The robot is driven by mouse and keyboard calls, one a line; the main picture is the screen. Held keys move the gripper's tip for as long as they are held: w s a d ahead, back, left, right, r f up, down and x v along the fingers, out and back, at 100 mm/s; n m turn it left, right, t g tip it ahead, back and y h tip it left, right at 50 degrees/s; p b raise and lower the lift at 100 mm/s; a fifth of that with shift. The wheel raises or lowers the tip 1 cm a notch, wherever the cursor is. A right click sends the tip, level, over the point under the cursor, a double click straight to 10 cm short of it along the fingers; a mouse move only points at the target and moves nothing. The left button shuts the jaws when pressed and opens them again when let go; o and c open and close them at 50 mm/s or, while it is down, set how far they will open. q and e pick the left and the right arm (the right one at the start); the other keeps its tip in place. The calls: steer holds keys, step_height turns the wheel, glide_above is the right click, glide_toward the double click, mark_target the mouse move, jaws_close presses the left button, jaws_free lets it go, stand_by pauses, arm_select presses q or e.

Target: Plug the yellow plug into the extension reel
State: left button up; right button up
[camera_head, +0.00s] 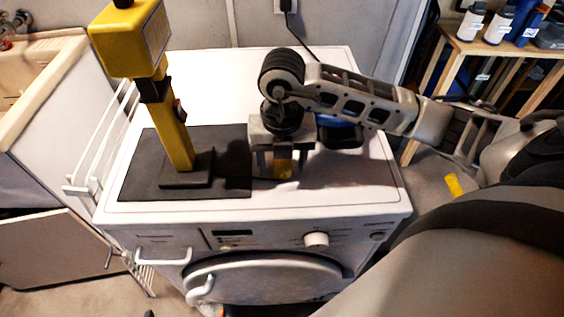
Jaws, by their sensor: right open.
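My right gripper (283,160) reaches in from the right over the white washing machine's top. A blue and black object (338,123), possibly the extension reel, lies behind my right forearm and is mostly hidden. My left gripper is not in view.
A tall yellow device (130,40) on a yellow post stands on the mat, left of my right gripper. The washing machine (350,190) has free room at its front right. A wooden shelf (485,45) with bottles is at the right. A wall outlet (285,5) holds a black cord.

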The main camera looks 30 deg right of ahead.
steer(key=c, duration=1)
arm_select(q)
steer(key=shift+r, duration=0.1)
arm_select(e)
steer(key=shift+r, duration=0.15)
